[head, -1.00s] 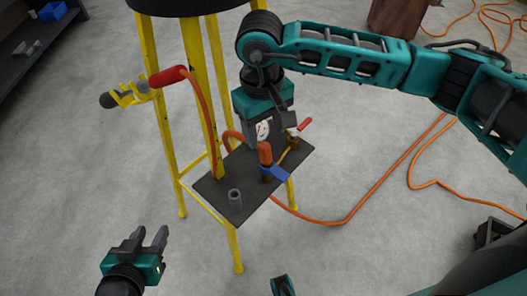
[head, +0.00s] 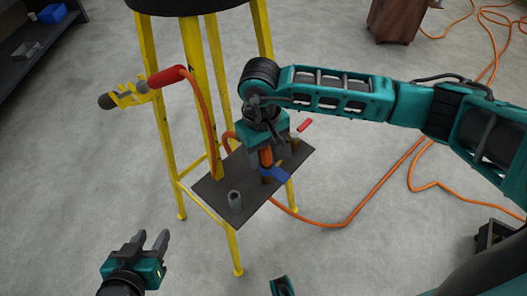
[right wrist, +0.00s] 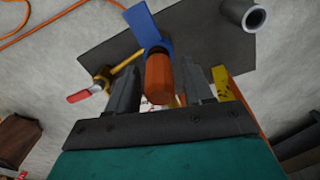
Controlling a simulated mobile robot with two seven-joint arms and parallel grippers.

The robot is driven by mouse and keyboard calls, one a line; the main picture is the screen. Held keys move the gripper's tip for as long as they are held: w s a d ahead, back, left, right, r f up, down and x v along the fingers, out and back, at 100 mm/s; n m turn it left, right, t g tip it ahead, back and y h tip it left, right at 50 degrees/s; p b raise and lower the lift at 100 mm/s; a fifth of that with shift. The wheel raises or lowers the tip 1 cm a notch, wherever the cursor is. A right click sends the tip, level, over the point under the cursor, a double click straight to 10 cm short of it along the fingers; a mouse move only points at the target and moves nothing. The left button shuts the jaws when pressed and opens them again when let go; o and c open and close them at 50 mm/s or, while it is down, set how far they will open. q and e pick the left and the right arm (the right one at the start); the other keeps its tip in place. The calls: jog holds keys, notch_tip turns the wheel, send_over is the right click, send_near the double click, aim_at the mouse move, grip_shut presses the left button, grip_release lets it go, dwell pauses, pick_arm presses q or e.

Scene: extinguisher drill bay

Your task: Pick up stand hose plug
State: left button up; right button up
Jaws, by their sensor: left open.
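The orange stand hose plug (head: 265,156) stands upright at a blue piece (head: 275,174) on the stand's dark plate (head: 215,190). In the right wrist view the plug (right wrist: 159,80) shows between the two fingers of my right gripper (right wrist: 160,82), with a gap on each side. My right gripper (head: 271,149) is open and comes down over the plug from above in the head view, partly covering it. My left gripper (head: 152,238) is open and empty, low at the left, away from the stand.
A grey tube-shaped socket (head: 235,201) stands near the plate's front corner. A red-handled valve lever (head: 305,125) is behind the plug. A red nozzle (head: 167,76) sits in a yellow holder on the stand's left. Orange hose (head: 335,222) lies on the floor at right.

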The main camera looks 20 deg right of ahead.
grip_shut()
jog(key=shift+r, duration=0.15)
notch_tip(320, 180, up, 20)
jog(key=p, duration=0.2)
dwell(0.5)
jog(key=shift+w, duration=0.1)
